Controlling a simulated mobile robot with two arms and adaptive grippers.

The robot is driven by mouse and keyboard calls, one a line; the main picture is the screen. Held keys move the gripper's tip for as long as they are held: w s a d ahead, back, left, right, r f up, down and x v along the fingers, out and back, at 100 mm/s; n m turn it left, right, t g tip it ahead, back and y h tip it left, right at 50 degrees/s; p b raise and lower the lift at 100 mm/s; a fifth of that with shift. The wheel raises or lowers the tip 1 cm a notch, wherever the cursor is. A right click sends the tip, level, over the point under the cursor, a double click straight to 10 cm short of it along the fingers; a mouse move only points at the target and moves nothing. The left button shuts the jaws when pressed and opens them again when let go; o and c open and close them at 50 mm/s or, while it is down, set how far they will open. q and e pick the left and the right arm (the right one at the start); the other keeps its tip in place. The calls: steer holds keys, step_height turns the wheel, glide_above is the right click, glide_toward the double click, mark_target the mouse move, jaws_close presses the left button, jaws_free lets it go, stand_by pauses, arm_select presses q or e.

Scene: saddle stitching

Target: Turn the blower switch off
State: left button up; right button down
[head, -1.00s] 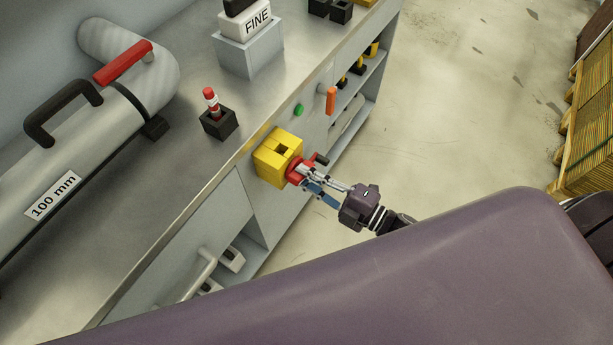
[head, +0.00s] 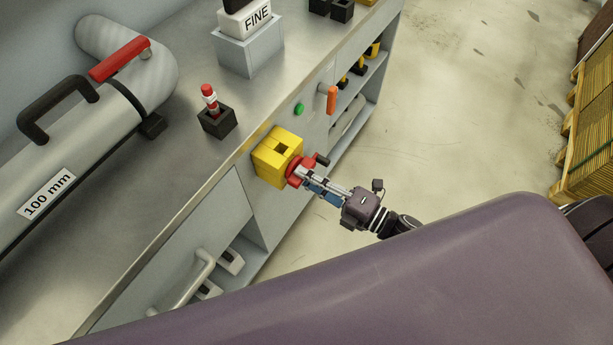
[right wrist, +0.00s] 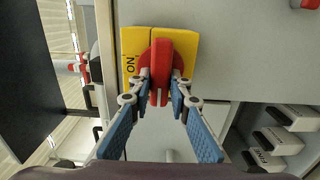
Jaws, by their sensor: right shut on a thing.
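The blower switch is a yellow box (head: 272,158) on the front of the grey cabinet, with a red rotary knob (head: 295,171) facing out. In the right wrist view the yellow box (right wrist: 187,43) carries the word ON, turned sideways, left of the red knob (right wrist: 161,62). The knob's grip bar stands upright in that picture. My right gripper (head: 306,179) is at the knob. In the right wrist view its two fingers (right wrist: 161,88) are shut on the bar, one on each side. My left gripper is not in view.
A green button (head: 299,109) and an orange handle (head: 331,100) sit on the panel beyond the switch. A small black part (head: 322,159) is close beside the gripper. A red-and-white peg (head: 209,98) stands in a black block on the bench.

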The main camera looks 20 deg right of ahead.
steer(key=c, duration=1.8)
jaws_free()
steer(key=shift+s+d, duration=0.1)
steer(key=v, duration=1.2)
steer(key=shift+f, duration=0.1)
